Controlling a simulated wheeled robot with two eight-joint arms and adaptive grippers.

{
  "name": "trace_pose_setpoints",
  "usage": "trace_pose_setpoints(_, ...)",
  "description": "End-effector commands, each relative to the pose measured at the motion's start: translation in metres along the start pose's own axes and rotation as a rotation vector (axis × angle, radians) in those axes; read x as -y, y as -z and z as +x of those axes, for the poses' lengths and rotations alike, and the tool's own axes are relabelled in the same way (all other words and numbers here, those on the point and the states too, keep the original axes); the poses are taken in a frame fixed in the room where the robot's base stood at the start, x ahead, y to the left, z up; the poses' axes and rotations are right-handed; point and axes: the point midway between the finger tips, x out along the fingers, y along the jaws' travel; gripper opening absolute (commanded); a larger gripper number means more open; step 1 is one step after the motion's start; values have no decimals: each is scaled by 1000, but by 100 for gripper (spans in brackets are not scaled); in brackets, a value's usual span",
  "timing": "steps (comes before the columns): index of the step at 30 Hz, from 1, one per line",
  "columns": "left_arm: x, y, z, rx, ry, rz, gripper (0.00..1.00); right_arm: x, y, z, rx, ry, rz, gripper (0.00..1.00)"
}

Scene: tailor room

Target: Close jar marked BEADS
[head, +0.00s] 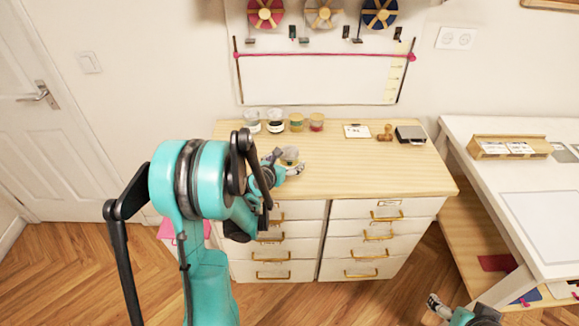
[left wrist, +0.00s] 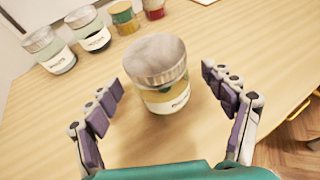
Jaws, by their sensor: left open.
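A jar with a grey cap (left wrist: 158,60) stands upright on the wooden dresser top between the spread fingers of my left gripper (left wrist: 165,92). The cap sits on top of the jar; how tightly is unclear. In the head view the jar (head: 289,155) shows beside my left gripper (head: 283,168). My left gripper is open with a gap on both sides of the jar. My right gripper (head: 436,304) is low at the bottom right, away from the dresser.
Several other jars (head: 275,122) stand in a row at the back of the dresser (head: 360,178). A card (head: 356,131), a wooden stamp (head: 386,133) and a dark box (head: 410,135) lie to their right. A white table (head: 500,200) stands at right.

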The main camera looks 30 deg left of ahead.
Motion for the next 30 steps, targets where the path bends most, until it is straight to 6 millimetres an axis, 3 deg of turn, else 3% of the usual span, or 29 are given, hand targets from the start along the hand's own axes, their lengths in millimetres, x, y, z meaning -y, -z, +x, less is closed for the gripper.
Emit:
trace_pose_setpoints(5, 0, 2, 24, 0, 0, 1, 82, 0, -6, 8, 0, 0, 0, 78)
trace_pose_setpoints(14, 0, 0, 24, 0, -1, 0, 82, 0, -5, 7, 0, 0, 0, 78)
trace_pose_setpoints(15, 0, 0, 24, 0, -1, 0, 80, 0, -5, 7, 0, 0, 0, 78)
trace_pose_setpoints(21, 0, 0, 24, 0, -1, 0, 27, 0, -5, 7, 0, 0, 0, 78)
trace_pose_setpoints(22, 0, 0, 24, 0, -1, 0, 22, 0, -5, 7, 0, 0, 0, 78)
trace_pose_setpoints(30, 0, 0, 24, 0, -1, 0, 22, 0, -5, 7, 0, 0, 0, 78)
